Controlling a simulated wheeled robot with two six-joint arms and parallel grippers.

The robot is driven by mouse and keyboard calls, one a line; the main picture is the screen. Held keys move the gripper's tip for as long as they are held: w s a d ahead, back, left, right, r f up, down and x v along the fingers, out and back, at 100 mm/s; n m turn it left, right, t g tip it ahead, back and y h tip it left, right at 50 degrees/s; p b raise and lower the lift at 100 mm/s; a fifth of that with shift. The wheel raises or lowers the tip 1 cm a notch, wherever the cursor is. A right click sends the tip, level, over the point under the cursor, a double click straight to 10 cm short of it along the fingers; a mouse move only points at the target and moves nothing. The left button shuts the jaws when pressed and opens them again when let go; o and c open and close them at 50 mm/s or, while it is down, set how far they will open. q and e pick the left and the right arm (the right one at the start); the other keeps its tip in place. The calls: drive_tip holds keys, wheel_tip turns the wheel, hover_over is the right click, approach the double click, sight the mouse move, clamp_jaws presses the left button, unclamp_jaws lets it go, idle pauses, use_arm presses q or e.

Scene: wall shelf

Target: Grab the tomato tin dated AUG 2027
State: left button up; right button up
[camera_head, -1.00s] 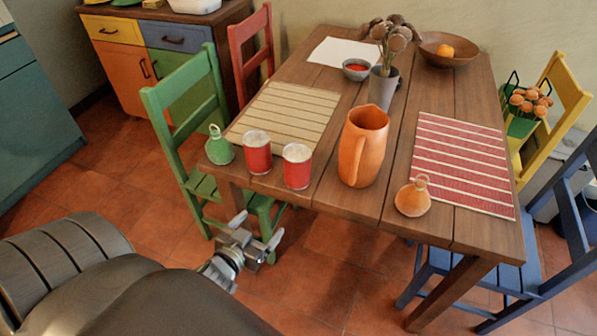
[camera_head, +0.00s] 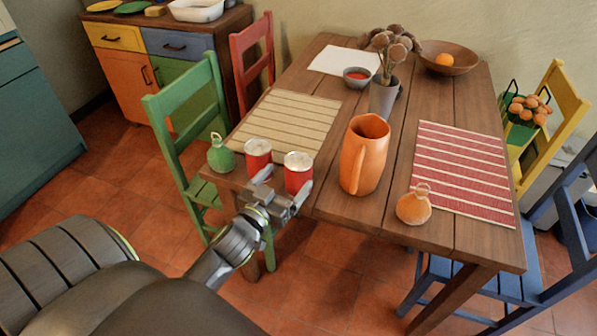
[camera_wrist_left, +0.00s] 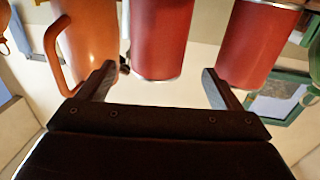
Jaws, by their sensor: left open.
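Two red tins with pale lids stand at the near edge of the wooden table (camera_head: 330,205), the left tin (camera_head: 257,152) and the right tin (camera_head: 299,170). No date can be read on either. My left gripper (camera_head: 283,184) is open and empty at the table's near edge, in front of the tins and partly covering them. In the left wrist view, the right tin (camera_wrist_left: 160,38) shows in the middle, ahead of the gap between the open fingers (camera_wrist_left: 157,78). The left tin (camera_wrist_left: 255,42) is to its right there, beyond the other finger. My right gripper is not in view.
An orange pitcher (camera_head: 364,155) stands close right of the tins, also in the left wrist view (camera_wrist_left: 88,45). A green bottle-like item (camera_head: 220,154) is left of them. A round orange item (camera_head: 413,206) sits farther right. A green chair (camera_head: 187,120) is at the table's left.

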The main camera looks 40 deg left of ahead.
sight(302, 162)
use_arm(q)
drive_tip(key=w, duration=0.8)
drive_tip(key=shift+a+f+p, duration=0.15)
drive_tip(key=shift+f+p, duration=0.2)
drive_tip(key=shift+p, duration=0.05)
drive_tip(key=shift+r, duration=0.1)
drive_tip(key=c, duration=1.4)
